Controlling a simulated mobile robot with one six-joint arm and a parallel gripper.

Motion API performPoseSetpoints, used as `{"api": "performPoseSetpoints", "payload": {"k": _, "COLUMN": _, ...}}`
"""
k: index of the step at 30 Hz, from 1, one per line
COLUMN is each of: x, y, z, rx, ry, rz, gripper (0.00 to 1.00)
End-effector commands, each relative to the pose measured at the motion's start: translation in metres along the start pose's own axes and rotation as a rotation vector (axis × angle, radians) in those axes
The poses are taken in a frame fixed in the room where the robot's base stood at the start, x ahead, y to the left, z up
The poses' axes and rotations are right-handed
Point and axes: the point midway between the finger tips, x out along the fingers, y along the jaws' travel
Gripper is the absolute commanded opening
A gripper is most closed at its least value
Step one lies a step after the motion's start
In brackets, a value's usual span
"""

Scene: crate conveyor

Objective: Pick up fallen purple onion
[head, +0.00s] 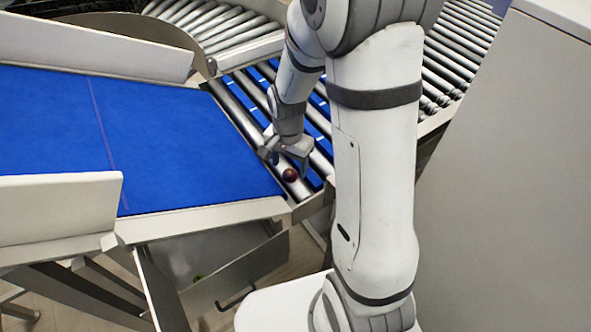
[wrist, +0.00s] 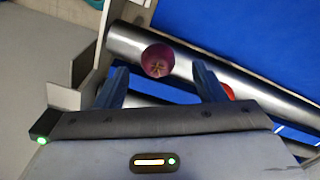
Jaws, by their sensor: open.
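The purple onion (head: 290,175) rests on the metal rollers at the near end of the roller section, beside the blue belt. In the wrist view the onion (wrist: 158,60) lies on a roller, just beyond and between the two fingers. My gripper (head: 287,158) is open above the rollers, close to the onion. In the wrist view its fingers (wrist: 160,82) are spread wide with nothing held between them. A red round thing (wrist: 228,92) shows partly behind the right finger; I cannot tell what it is.
The blue belt (head: 170,140) is flat and empty, with pale side guards (head: 60,205). Rollers (head: 222,22) curve away at the back. A metal drawer or bin (head: 235,275) with a small green thing (head: 198,277) sits below the belt. A grey panel (head: 510,180) stands at right.

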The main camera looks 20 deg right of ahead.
Motion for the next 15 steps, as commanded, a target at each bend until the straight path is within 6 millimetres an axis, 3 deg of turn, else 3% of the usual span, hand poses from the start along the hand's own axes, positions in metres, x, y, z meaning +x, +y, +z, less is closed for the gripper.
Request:
{"api": "performPoseSetpoints", "payload": {"k": 6, "x": 0.025, "y": 0.0, "z": -0.002, "rx": -0.001, "ry": -0.002, "rz": 0.002, "gripper": 0.63}}
{"api": "performPoseSetpoints", "payload": {"k": 15, "x": 0.032, "y": 0.0, "z": -0.002, "rx": -0.003, "ry": 0.001, "rz": -0.001, "gripper": 0.63}}
